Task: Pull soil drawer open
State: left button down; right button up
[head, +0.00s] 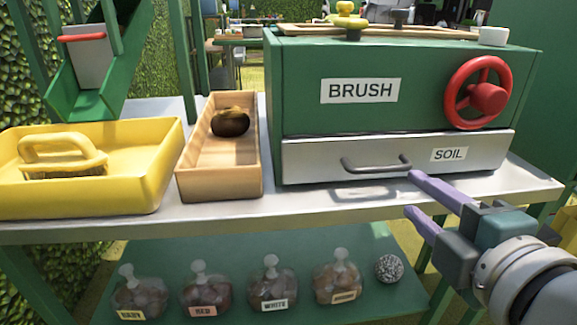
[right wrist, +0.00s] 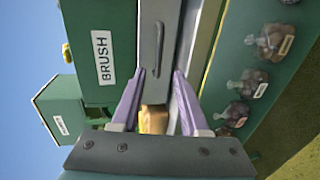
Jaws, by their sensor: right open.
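The soil drawer (head: 310,160) is a silver front labelled SOIL, low in the green BRUSH cabinet (head: 300,75). It looks shut, flush under the green panel. Its grey bar handle (head: 376,166) sits at the middle of the front. My right gripper (head: 409,193) is open and empty, with purple fingers just in front of the drawer near the handle's right end. In the right wrist view the handle (right wrist: 159,48) stands beyond the open fingers (right wrist: 160,72), apart from them as far as I can tell. My left gripper is not in view.
A red wheel (head: 478,93) is on the cabinet's front right. A wooden tray (head: 190,185) with a brown round object and a yellow tray (head: 90,205) with a brush stand left. Several labelled bags (head: 272,285) and a speckled ball (head: 389,268) lie on the lower shelf.

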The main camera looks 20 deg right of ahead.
aim_at(384, 171)
jog(key=b+x, duration=0.1)
jog(key=x, duration=0.8)
jog(key=shift+w+d, duration=0.2)
jog(key=shift+w, duration=0.1)
grip_shut()
dwell(1.1)
